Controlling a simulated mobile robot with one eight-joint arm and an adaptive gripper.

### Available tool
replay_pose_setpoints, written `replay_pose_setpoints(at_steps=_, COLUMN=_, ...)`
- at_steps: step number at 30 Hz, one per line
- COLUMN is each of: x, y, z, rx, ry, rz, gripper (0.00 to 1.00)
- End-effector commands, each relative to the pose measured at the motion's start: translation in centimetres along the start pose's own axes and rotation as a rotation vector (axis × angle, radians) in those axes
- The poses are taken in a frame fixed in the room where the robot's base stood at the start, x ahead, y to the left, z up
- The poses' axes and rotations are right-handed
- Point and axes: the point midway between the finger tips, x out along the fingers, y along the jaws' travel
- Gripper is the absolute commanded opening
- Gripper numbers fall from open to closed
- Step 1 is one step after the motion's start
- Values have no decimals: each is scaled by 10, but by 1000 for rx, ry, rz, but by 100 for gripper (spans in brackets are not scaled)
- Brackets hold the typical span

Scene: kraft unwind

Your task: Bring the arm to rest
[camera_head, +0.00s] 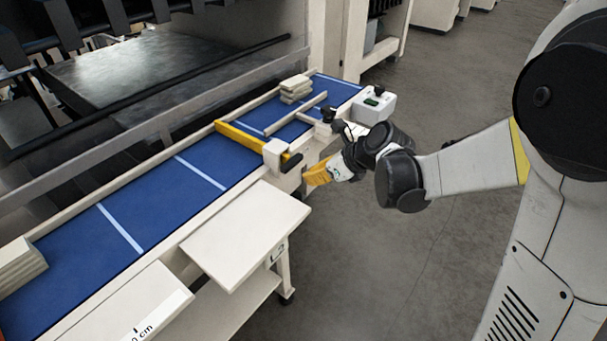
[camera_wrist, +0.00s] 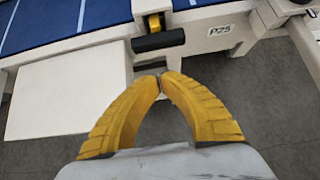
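My arm (camera_head: 470,163) reaches in from the right in the head view, beside the front edge of the blue conveyor. My gripper (camera_head: 312,176) has yellow fingers and hangs just in front of the conveyor, near a black handle (camera_head: 291,163). In the wrist view my gripper's fingertips (camera_wrist: 161,77) come together with nothing visible between them. The black handle (camera_wrist: 158,41) lies ahead of the fingertips there, with a small gap in the picture. The gripper looks shut and empty.
The blue conveyor (camera_head: 205,163) carries a yellow bar (camera_head: 240,137) and a stack of pale boards (camera_head: 295,88). Another stack (camera_head: 18,265) lies at lower left. A white shelf (camera_head: 245,232) juts out left of my gripper. A grey box (camera_head: 373,106) stands behind. Floor (camera_head: 370,265) below is clear.

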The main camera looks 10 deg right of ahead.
Motion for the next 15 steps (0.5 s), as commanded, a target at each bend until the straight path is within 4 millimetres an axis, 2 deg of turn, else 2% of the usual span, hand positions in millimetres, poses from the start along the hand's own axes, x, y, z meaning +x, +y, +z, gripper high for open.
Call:
replay_pose_setpoints(at_steps=1, x=-18, y=0, z=3, rx=2, ry=0, rz=-2, gripper=0)
replay_pose_setpoints(at_steps=6, x=-59, y=1, z=4, rx=3, ry=0, rz=-1, gripper=0)
replay_pose_setpoints(at_steps=10, x=-81, y=1, z=3, rx=1, ry=0, rz=-1, gripper=0)
replay_pose_setpoints(at_steps=15, x=-96, y=1, z=2, rx=0, ry=0, rz=0, gripper=0)
